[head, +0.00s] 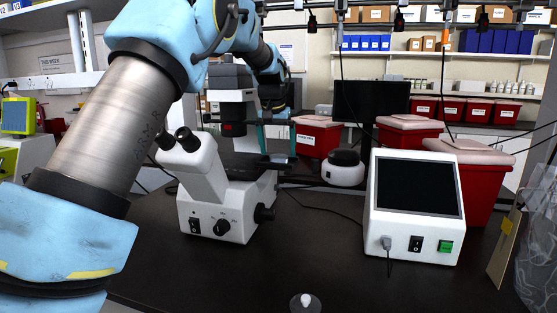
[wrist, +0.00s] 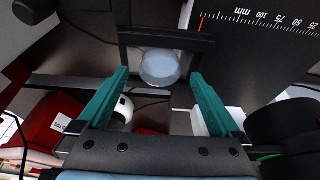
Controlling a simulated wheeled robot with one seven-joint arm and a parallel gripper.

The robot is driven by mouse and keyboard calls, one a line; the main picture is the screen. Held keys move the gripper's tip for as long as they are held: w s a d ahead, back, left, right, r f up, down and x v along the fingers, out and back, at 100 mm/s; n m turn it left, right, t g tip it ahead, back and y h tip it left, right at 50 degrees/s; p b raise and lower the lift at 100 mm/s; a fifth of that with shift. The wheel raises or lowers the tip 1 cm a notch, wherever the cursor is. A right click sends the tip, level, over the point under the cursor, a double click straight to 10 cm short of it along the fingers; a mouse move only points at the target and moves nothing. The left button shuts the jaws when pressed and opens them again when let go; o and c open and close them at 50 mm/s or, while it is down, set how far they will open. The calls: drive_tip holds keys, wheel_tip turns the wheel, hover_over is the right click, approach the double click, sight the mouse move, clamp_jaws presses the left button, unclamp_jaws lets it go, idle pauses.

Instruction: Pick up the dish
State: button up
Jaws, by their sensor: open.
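The dish (wrist: 160,68) is a round, shallow, pale translucent disc. In the wrist view it sits in a dark frame on the microscope stage. My gripper (wrist: 159,77) is open, with one teal finger on each side of the dish and a gap on both sides. The dish lies between the fingertips, slightly towards their far ends; contact is not visible. In the head view my gripper (head: 278,157) points down at the right side of the stage of the white microscope (head: 205,185). I cannot make out the dish clearly there.
A white device with a dark screen (head: 418,187) stands to the right on the black bench (head: 260,275). A small white round device (head: 343,174) and red bins (head: 318,140) stand behind. A cable crosses the bench. The front of the bench is mostly clear.

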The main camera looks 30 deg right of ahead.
drive_tip(key=shift+x, duration=1)
drive_tip(key=c, duration=1.3)
